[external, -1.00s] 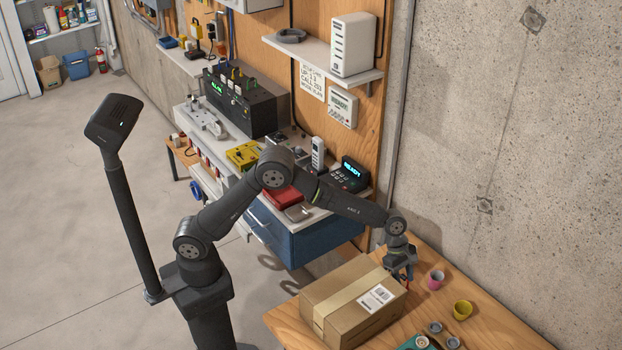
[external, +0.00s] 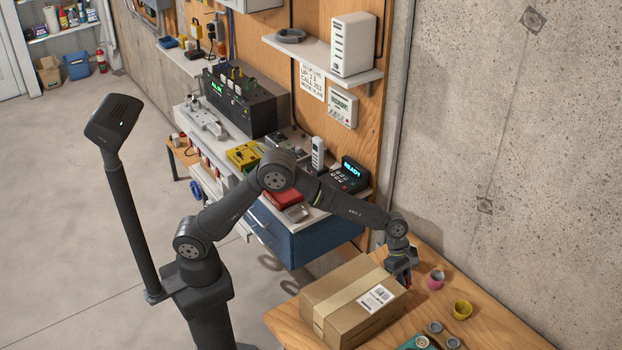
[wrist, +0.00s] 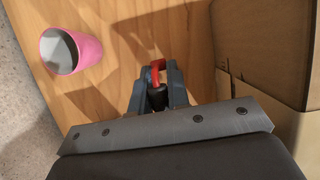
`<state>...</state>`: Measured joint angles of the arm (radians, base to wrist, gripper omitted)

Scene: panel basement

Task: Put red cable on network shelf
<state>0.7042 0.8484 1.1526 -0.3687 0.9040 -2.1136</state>
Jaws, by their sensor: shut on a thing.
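A red cable (wrist: 157,66) shows between the fingers of my gripper (wrist: 158,88) in the wrist view. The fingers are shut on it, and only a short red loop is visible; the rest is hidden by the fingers. In the external view my gripper (external: 401,279) is low over the wooden table, just beside the cardboard box. The network shelf (external: 318,57) is white and fixed to the plywood panel; a white router-like box (external: 353,45) and a grey coil (external: 290,36) are on it.
A cardboard box (external: 350,300) stands close beside my gripper on the wooden table (external: 485,325).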

